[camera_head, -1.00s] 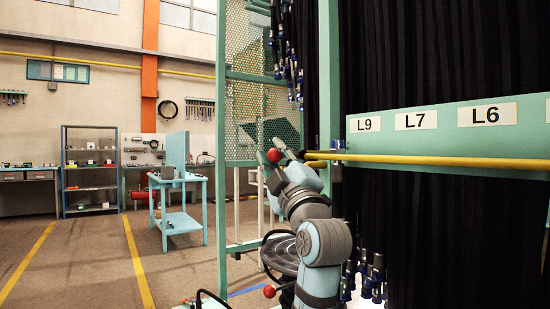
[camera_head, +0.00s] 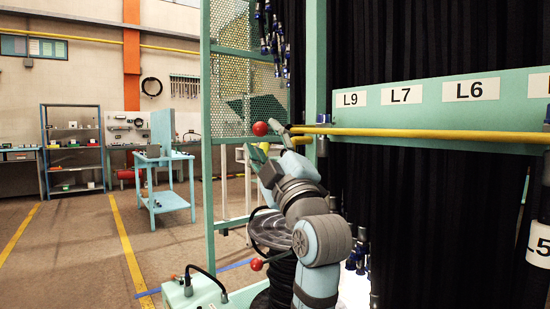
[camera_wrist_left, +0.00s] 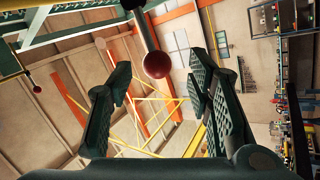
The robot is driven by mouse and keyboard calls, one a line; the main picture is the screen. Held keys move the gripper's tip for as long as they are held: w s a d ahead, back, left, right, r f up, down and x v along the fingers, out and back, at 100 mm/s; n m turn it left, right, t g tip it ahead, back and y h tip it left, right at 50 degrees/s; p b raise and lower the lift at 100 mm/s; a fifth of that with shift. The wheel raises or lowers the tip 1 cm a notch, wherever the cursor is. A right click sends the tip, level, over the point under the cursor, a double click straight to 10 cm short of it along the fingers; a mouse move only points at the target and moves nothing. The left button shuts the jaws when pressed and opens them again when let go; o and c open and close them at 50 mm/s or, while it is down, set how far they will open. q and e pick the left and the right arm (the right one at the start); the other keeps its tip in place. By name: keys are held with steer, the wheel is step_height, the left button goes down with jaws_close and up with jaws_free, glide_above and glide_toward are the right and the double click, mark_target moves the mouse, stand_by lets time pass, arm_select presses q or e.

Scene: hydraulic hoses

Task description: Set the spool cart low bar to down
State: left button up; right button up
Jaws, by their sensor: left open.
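A red ball knob (camera_head: 260,128) shows near the left end of a yellow bar (camera_head: 430,134). A second red knob (camera_head: 256,265) shows lower down, beside a dark spool (camera_head: 268,232). I cannot tell which part is the low bar. My left gripper (camera_head: 267,143) is open, with its fingers close to the upper knob. In the left wrist view, a red knob (camera_wrist_left: 157,65) on a dark stem appears between the open fingers (camera_wrist_left: 157,85); I see no finger closed on it. Another small red knob (camera_wrist_left: 37,89) shows at the left. My right gripper is not in view.
A pale green rack with a mesh panel (camera_head: 229,100) and dark hanging hoses (camera_head: 430,210) fills the right. A pale green box (camera_head: 195,295) with a black hose stands at lower left. A blue table (camera_head: 163,200) stands farther back; the floor at left is clear.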

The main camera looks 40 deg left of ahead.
arm_select(q)
steer(key=v, duration=0.8)
